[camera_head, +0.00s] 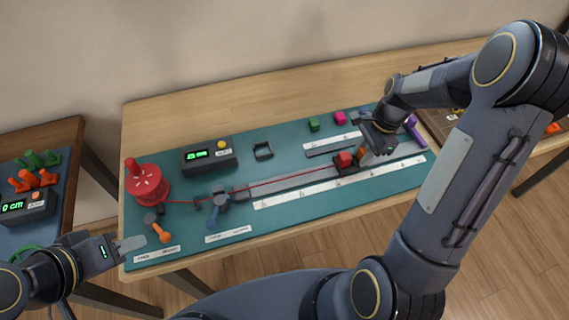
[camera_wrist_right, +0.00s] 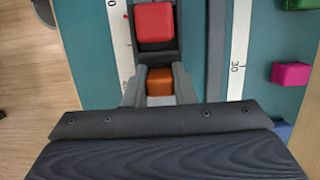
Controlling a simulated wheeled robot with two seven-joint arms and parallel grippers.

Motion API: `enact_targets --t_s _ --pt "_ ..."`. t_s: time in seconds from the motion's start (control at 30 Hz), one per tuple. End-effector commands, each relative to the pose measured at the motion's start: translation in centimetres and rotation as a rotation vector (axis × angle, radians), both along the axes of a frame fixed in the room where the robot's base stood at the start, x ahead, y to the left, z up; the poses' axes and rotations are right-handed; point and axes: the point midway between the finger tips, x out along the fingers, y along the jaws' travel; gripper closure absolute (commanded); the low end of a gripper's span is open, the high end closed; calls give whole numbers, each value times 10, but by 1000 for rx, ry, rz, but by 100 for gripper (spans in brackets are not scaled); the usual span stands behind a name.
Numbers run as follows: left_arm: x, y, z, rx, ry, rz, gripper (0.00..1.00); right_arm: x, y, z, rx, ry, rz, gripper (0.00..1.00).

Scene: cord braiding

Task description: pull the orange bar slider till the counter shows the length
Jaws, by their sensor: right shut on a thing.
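The orange bar (camera_wrist_right: 160,84) of the slider sits between the two fingers of my right gripper (camera_wrist_right: 160,94), which is shut on it. In the head view the slider (camera_head: 346,167) with its red block (camera_head: 344,159) is toward the right part of its long grey rail (camera_head: 290,182). The red block also shows in the right wrist view (camera_wrist_right: 154,22). A red cord (camera_head: 285,182) runs straight from the red spool (camera_head: 147,184) to the slider. The counter (camera_head: 209,156) is a black box with a green display too small to read. My left gripper (camera_head: 132,243) is empty, near the mat's front left corner.
White rulers (camera_head: 340,182) lie along the rail. A blue-handled clamp (camera_head: 214,207) and an orange-handled tool (camera_head: 160,231) lie left. Green (camera_head: 314,125) and pink (camera_head: 340,117) cubes stand behind. A side table's box (camera_head: 25,207) reads 0 cm.

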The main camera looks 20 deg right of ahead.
Motion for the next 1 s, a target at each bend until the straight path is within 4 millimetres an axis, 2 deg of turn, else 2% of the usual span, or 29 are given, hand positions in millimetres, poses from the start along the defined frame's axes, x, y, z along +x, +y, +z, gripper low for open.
enact_targets --t_s 0.27,0.6,0.83,0.87,1.0 --pt "0 0 0 0 0 0 64 -3 -4 -4 -2 11 -3 98" --pt "0 0 3 0 0 0 64 -3 -31 -4 -2 13 -2 98" --pt "0 0 2 0 0 0 64 -3 -31 -4 -1 12 -1 98" --pt "0 0 2 0 0 0 64 -3 -31 -4 -1 12 -1 73" --pt "0 0 2 0 0 0 64 -3 -31 -5 0 14 -1 56"
